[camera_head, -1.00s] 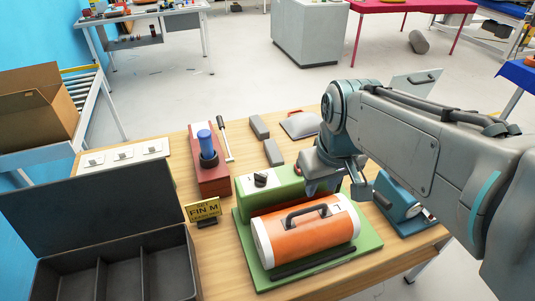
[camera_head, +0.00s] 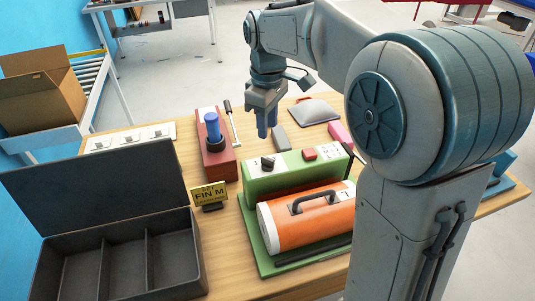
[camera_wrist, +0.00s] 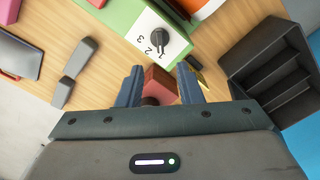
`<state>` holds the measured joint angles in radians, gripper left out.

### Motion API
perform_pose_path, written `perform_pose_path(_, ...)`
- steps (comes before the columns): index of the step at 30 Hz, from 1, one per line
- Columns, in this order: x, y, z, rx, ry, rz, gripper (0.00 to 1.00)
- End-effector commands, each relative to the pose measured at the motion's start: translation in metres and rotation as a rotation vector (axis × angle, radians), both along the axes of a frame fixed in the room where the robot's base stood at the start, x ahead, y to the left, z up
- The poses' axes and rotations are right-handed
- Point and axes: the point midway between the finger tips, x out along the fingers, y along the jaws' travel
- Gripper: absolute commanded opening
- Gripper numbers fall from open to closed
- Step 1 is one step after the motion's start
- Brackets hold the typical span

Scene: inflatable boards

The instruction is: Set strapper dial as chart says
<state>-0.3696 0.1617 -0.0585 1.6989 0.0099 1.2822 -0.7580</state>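The green strapper (camera_head: 292,177) stands on the table with an orange handled cylinder (camera_head: 305,222) in front of it. Its black dial (camera_head: 268,163) sits on a white plate at the left of its top. In the wrist view the dial (camera_wrist: 159,40) shows beside the printed digits 1, 2 and 3; I cannot tell surely which digit it points to. A yellow sign (camera_head: 208,194) reads "FIN M". I cannot make out a settings chart. My gripper (camera_head: 267,125) is open and empty, in the air behind the strapper, apart from the dial; its blue fingers show in the wrist view (camera_wrist: 160,88).
A red block (camera_head: 214,158) with a blue post stands left of the strapper. An open dark compartment case (camera_head: 190,225) is at front left. A white switch panel (camera_head: 130,138) lies behind it. A red button (camera_head: 309,154) is on the strapper. Grey blocks lie near my gripper.

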Motion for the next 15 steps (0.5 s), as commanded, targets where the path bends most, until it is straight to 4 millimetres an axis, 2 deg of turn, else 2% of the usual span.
perform_pose_path(3, -0.001, 0.000, -0.028, -0.001, 0.004, 0.000, 0.33)
perform_pose_path(9, -0.001, 0.000, -0.068, -0.002, 0.003, -0.001, 0.33)
perform_pose_path(15, 0.000, 0.000, -0.095, -0.001, 0.002, -0.001, 0.33)
